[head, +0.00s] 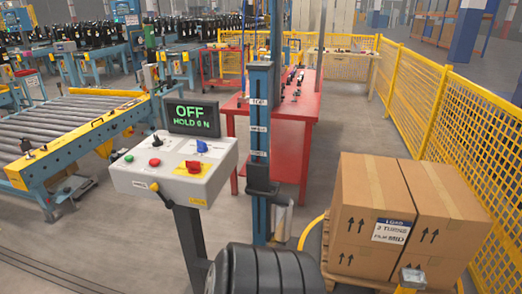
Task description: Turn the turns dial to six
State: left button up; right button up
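A grey sloped control box (172,178) stands on a dark post left of centre. Its top carries a blue pointer knob (201,146), a black knob (157,140), a red switch on a yellow plate (193,167), a green button (129,158) and a red button (154,162). The markings around the knobs are too small to read, so I cannot tell which is the turns dial or where it points. A display (191,117) behind the box reads "OFF" and "HOLD 6 N". A black-and-yellow lever (160,193) sits on the box's front. Neither gripper is in view.
A blue mast (260,150) stands just right of the box. A dark ribbed cylinder (270,272) fills the bottom middle. Cartons (375,215) on a pallet carry a label seeming to mention turns. A roller conveyor (60,120) is left; yellow fencing (440,100) is right.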

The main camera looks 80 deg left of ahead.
aim_at(158, 142)
jog(key=u, duration=3.35)
